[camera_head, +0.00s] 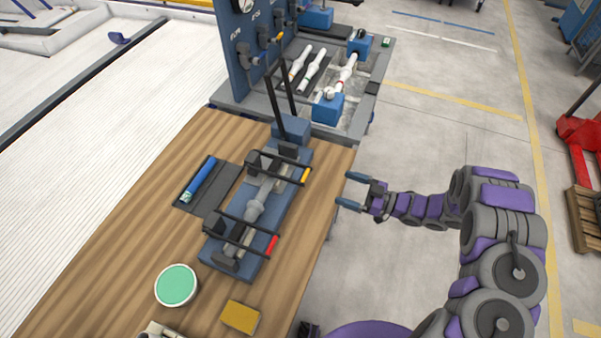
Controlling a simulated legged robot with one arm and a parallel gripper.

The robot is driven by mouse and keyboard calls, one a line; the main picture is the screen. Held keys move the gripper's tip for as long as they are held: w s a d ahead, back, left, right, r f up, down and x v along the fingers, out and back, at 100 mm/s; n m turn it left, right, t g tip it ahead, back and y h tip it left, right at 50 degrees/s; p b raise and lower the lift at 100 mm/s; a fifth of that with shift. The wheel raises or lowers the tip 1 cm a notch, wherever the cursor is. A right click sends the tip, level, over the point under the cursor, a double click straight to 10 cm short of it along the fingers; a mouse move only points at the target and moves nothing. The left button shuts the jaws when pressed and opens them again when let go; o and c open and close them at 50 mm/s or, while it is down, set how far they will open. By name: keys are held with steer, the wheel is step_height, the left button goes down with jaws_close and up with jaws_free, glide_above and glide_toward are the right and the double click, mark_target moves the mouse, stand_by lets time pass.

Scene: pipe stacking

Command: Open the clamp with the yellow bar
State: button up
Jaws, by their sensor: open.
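The clamp with the yellow bar (306,174) lies across the far end of a blue fixture (269,222) on the wooden table. The yellow piece is at the right end of its dark frame. A second clamp with a red bar (273,245) crosses the near end of the fixture. A grey pipe (252,213) lies along the fixture beneath both clamps. My gripper (352,190) is open and empty, to the right of the yellow bar and apart from it, beyond the table's right edge. Its fingers point left toward the fixture.
A blue cylinder (199,179) lies on a dark mat left of the fixture. A green-topped round container (177,285) and a yellow block (240,317) are at the near end. Two dark upright levers (285,100) stand at the far end.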

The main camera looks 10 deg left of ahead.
steer(key=w+a+b, duration=0.1)
steer(key=w+a, duration=0.1)
steer(key=a, duration=1.4)
steer(key=shift+w, duration=0.15)
steer(key=c, duration=1.2)
steer(key=a+r+g+h+p, duration=0.1)
steer(key=a+r+h+p, duration=0.1)
steer(key=r+h+p, duration=0.35)
steer(key=a+r+h+p, duration=0.2)
steer(key=r+p, duration=0.4)
steer(key=p, duration=0.4)
steer(key=shift+c, duration=0.2)
steer(key=w+a+r+p, duration=0.1)
steer(key=a+r+p, duration=0.3)
steer(key=a+p, duration=0.4)
steer(key=shift+w+a+r+p, duration=0.3)
steer(key=shift+w+a, duration=0.1)
steer(key=shift+a, duration=0.7)
steer(key=shift+f, duration=0.1)
